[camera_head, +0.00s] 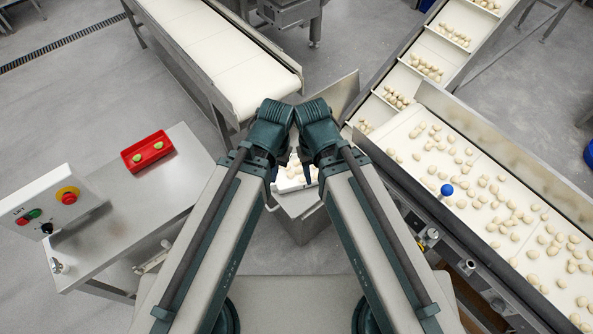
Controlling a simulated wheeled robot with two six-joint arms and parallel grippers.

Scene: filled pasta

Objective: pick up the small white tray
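A small white tray (284,184) with pale filled pasta pieces on it shows in the gap between my two forearms, above a grey metal bin (305,222). Much of the tray is hidden by my arms. My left gripper (273,173) is at the tray's left side and my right gripper (308,174) is at its right side. Both are mostly hidden under my wrists, so I cannot tell whether their fingers are open or touch the tray.
An empty white conveyor (215,50) is behind.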

